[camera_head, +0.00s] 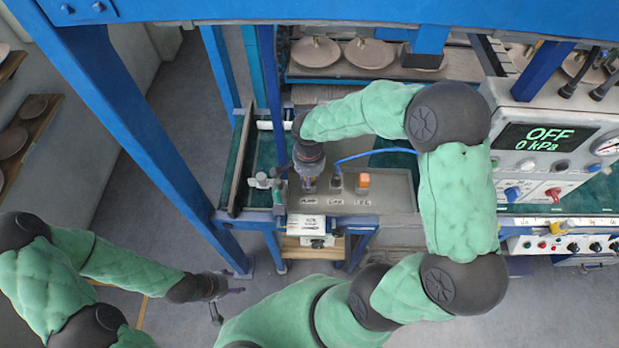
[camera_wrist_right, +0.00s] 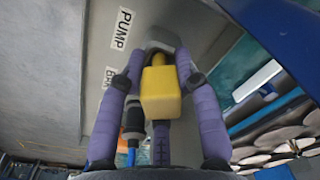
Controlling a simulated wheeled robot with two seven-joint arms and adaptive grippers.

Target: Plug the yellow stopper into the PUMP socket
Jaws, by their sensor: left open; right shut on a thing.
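My right gripper (camera_head: 309,184) points down over the panel at the PUMP label (camera_head: 308,202). In the right wrist view its purple fingers (camera_wrist_right: 160,92) are shut on the yellow stopper (camera_wrist_right: 160,94). The stopper's far end is in line with a grey socket (camera_wrist_right: 160,46) beside the PUMP label (camera_wrist_right: 122,29). I cannot tell whether its tip is inside the socket or just in front of it. In the head view the gripper hides the stopper and socket. My left gripper (camera_head: 228,292) is open and empty, low over the floor at the left.
A dark plug with a blue hose (camera_head: 336,182) stands in the middle socket, close to my right gripper. An orange block (camera_head: 362,182) sits at the right socket. A control box (camera_head: 548,140) reads OFF, 0 kPa. Blue frame posts (camera_head: 110,110) stand left of the panel.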

